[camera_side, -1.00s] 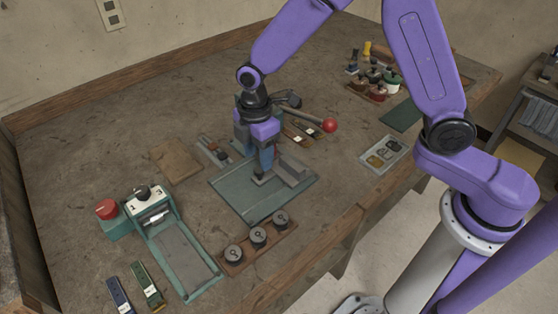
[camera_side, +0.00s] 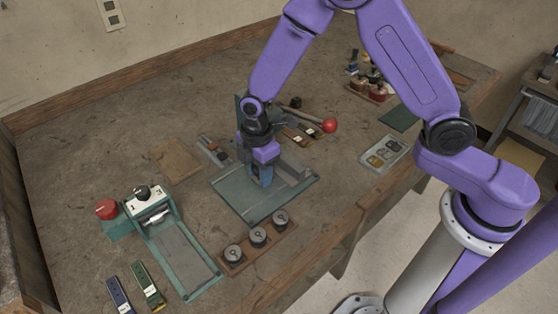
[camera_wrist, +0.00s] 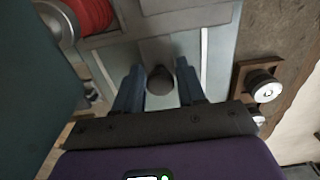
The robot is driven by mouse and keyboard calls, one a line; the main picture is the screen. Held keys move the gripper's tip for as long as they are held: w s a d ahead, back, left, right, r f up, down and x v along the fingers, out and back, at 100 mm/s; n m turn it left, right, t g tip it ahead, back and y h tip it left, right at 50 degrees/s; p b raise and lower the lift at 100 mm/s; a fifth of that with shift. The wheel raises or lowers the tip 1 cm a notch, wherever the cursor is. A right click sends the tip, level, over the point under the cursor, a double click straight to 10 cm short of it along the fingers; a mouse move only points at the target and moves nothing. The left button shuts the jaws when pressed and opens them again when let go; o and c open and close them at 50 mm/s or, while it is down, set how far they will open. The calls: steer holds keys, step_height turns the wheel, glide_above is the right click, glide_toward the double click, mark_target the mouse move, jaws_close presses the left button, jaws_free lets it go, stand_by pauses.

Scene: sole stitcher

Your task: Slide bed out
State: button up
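The stitcher's flat green base (camera_side: 258,206) lies mid-table, with a grey bed (camera_side: 293,172) on it. My gripper (camera_side: 263,184) points down over the base, just left of the bed's visible part, and hides some of it. In the wrist view the two blue fingers of my gripper (camera_wrist: 159,72) are apart, one on each side of a dark round knob (camera_wrist: 160,82). Narrow gaps seem to show beside the knob, so I see no clear grip. The grey bed (camera_wrist: 172,25) shows beyond it. The lever's red ball (camera_side: 330,125) is behind, to the right.
A wooden rack of round dark spools (camera_side: 258,238) stands close in front of the base. A green device with a red knob (camera_side: 107,209) is at left. A grey tray (camera_side: 385,153) lies at right. Bare table shows between base and tray.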

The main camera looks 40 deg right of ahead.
mark_target(232, 198)
steer(key=shift+c, duration=1.2)
steer(key=shift+a, duration=0.1)
steer(key=shift+a, duration=2.05)
steer(key=shift+a, duration=1.95)
